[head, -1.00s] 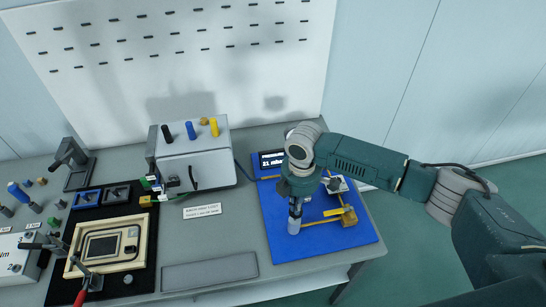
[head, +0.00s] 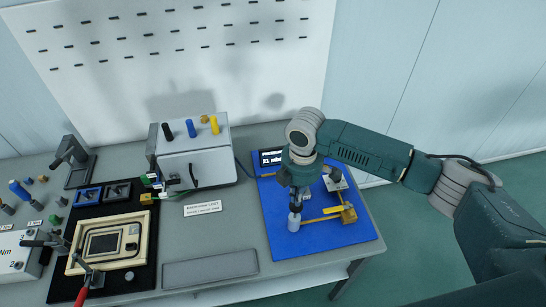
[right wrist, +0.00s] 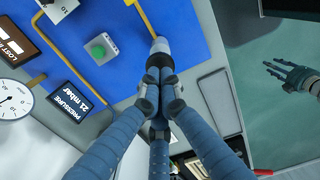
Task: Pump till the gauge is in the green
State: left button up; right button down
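My right gripper (head: 297,192) points down over the blue board (head: 272,228). Its fingers are drawn together right above a pale grey cylinder (head: 294,222), likely the pump; I cannot tell whether they touch it. In the right wrist view the closed fingertips (right wrist: 160,76) lie in line with the cylinder (right wrist: 159,46). The pressure display (right wrist: 72,98) reads 21 mbar. The round white gauge (right wrist: 12,98) is partly cut off, and no green band shows in its visible part. My left gripper (right wrist: 286,76), with spread fingers, shows over the floor at right in the right wrist view.
A green button (right wrist: 100,48) on a grey box stands on the board. A yellow pipe (head: 322,218) runs to a bracket. A grey box with coloured plugs (head: 196,160) stands left of the board. A framed panel (head: 108,244) lies on a black mat further left.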

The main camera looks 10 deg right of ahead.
aim_at(296, 208)
jog(key=shift+f, duration=0.2)
jog(key=shift+f+b, duration=1.3)
jog(key=shift+f, duration=1.45)
notch_tip(296, 208, up, 3)
jog(key=p, duration=0.3)
jog(key=shift+r, duration=1.45)
jog(key=shift+r, duration=2.5)
